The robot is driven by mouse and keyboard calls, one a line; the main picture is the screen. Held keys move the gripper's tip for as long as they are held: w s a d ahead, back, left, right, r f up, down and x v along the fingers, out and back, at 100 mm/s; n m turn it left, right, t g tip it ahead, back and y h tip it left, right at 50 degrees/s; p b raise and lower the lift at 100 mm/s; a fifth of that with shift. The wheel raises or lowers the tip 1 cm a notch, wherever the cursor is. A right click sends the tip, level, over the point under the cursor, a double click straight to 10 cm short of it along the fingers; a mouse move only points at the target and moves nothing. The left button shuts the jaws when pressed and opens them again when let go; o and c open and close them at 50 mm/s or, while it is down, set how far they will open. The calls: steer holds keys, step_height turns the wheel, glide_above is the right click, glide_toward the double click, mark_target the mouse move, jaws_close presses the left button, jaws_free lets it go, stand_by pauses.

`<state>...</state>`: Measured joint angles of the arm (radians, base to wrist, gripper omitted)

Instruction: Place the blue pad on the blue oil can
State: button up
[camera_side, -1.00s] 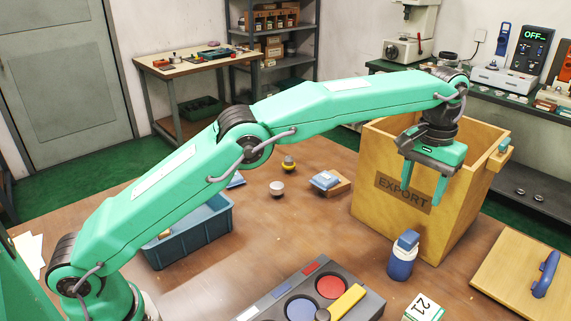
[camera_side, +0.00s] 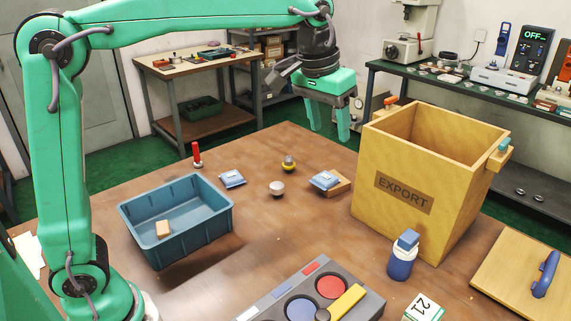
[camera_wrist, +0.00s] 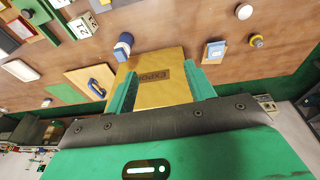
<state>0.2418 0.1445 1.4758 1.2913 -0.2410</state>
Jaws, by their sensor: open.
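The blue oil can (camera_side: 401,265), with a white upper part, stands upright on the table in front of the wooden EXPORT box. A small blue block, which looks like the blue pad (camera_side: 408,239), rests on top of it, somewhat tilted. My gripper (camera_side: 329,134) is open and empty, high above the back of the table, left of the box and well apart from the can. Its two fingers also show in the wrist view (camera_wrist: 161,75).
The tall EXPORT box (camera_side: 368,200) stands between my gripper and the right side. A blue bin (camera_side: 190,237) holds a small tan block. Light blue packets (camera_side: 232,178), (camera_side: 325,180) lie mid-table. A grey tray (camera_side: 365,306) is in front.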

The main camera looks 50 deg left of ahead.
steer(key=s+a+f+t, duration=0.1)
steer(key=s+a+f, duration=0.2)
steer(key=s, duration=0.4)
steer(key=s+a+f+t, duration=0.1)
steer(key=s+a+f, duration=0.2)
steer(key=s, duration=0.5)
steer(key=s+a+f+t, duration=0.1)
steer(key=s+a+f, duration=0.2)
steer(key=s+a, duration=0.2)
steer(key=s, duration=0.2)
steer(key=shift+s+y, duration=0.3)
steer(key=shift+s, duration=0.05)
